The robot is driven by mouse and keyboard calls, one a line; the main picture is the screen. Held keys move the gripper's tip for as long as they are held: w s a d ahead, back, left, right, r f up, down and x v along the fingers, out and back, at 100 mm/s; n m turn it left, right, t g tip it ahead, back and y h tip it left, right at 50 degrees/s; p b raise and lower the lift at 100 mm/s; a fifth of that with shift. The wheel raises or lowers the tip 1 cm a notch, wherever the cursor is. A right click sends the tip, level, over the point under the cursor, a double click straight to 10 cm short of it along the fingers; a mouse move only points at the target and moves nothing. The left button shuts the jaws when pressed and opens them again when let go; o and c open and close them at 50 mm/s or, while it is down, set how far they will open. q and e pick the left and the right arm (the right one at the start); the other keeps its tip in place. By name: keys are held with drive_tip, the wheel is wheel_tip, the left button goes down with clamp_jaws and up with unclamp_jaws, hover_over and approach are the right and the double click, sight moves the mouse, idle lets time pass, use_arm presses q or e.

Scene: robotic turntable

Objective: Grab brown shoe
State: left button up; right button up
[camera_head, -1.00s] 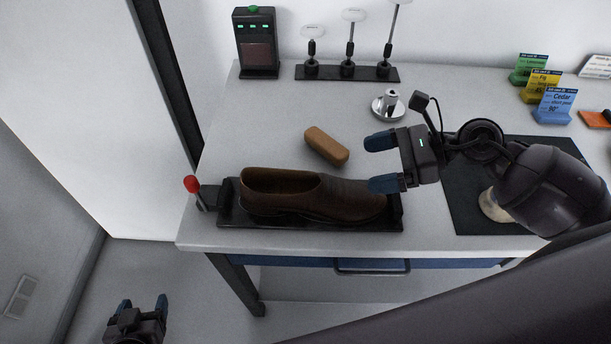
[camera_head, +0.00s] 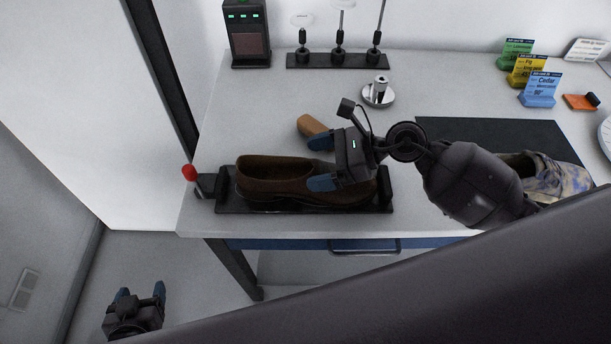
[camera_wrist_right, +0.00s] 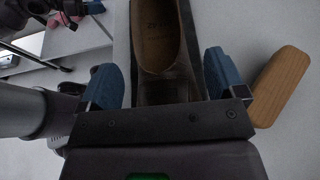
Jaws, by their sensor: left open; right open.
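The brown shoe (camera_head: 270,179) lies in a black tray fixture (camera_head: 231,206) near the table's front edge, its opening toward the left. My right gripper (camera_head: 320,163) is open, with its blue fingers over the toe half of the shoe. In the right wrist view the shoe (camera_wrist_right: 160,60) runs between the two open fingers (camera_wrist_right: 163,82); I cannot tell whether they touch it. The gripper hides part of the toe. My left gripper (camera_head: 139,291) is open and empty, low at the left, away from the table.
A wooden block (camera_head: 316,131) lies just behind the shoe, partly hidden by my right gripper. A red-knobbed lever (camera_head: 190,173) stands at the fixture's left end. A patterned shoe (camera_head: 548,178) is on a black mat (camera_head: 490,133) at the right. A metal knob (camera_head: 378,92) stands behind.

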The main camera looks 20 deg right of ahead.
drive_tip(key=shift+w+a+f, duration=0.15)
drive_tip(key=shift+a+f, duration=0.1)
drive_tip(key=shift+a, duration=0.25)
drive_tip(key=shift+c, duration=0.4)
drive_tip(key=shift+r, duration=0.1)
drive_tip(key=c, duration=1.6)
